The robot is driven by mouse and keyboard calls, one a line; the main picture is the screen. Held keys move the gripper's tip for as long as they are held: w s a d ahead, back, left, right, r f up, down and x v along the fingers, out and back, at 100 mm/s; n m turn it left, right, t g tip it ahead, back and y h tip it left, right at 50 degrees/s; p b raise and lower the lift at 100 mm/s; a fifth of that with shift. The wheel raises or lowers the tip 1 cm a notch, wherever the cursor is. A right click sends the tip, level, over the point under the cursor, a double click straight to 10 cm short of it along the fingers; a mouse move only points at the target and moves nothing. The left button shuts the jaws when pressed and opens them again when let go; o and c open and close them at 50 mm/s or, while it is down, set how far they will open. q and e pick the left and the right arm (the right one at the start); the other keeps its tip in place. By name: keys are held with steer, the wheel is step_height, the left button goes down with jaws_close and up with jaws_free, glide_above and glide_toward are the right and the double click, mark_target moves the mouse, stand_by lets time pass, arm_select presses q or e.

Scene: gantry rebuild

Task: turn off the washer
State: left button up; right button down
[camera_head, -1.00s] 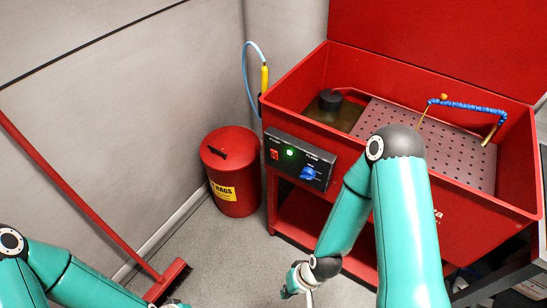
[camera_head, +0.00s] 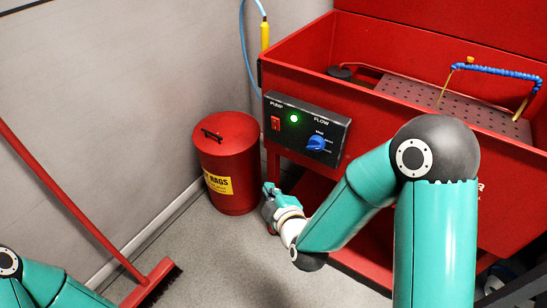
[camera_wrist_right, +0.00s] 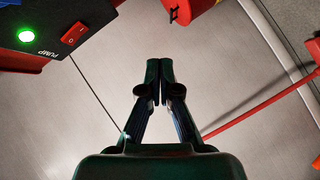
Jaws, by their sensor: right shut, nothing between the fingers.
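The red parts washer (camera_head: 380,105) stands at the right, with a black control panel (camera_head: 335,131) on its front. The panel has a red PUMP rocker switch (camera_head: 275,123), a lit green lamp (camera_head: 294,118) and a blue FLOW knob (camera_head: 316,142). My right gripper (camera_head: 268,188) is shut and empty, below the panel and in front of the rag can. In the right wrist view the gripper (camera_wrist_right: 160,64) points past the panel; the switch (camera_wrist_right: 74,33) and lit lamp (camera_wrist_right: 26,37) are at upper left, apart from the fingers. My left gripper is out of view.
A red rag can (camera_head: 228,160) with a yellow label stands left of the washer. A red broom (camera_head: 75,210) leans on the grey wall (camera_head: 120,90). A blue hose (camera_head: 245,45) hangs behind the washer.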

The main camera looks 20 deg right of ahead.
arm_select(q)
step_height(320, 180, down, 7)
steer(key=b, duration=0.4)
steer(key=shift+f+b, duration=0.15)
steer(key=shift+b, duration=0.25)
arm_select(e)
step_height(320, 180, up, 7)
steer(key=d+n+t+h, duration=0.1)
steer(key=n+t+h, duration=0.1)
steer(key=n+t, duration=0.2)
steer(key=shift+w+d+f+n+t+h, duration=0.15)
steer(key=shift+n+t+h, duration=0.15)
steer(key=shift+n+t, duration=0.1)
steer(key=shift+w, duration=0.15)
glide_toward(273, 121)
steer(key=w+a, duration=0.2)
steer(key=w, duration=0.1)
arm_select(q)
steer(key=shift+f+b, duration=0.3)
steer(key=shift+b, duration=0.05)
arm_select(e)
steer(key=shift+w+d+r, duration=0.15)
steer(key=shift+w+d, duration=0.55)
steer(key=shift+w, duration=0.05)
steer(key=shift+w+d+r, duration=0.1)
steer(key=shift+w+d, duration=0.6)
steer(key=shift+w, duration=0.05)
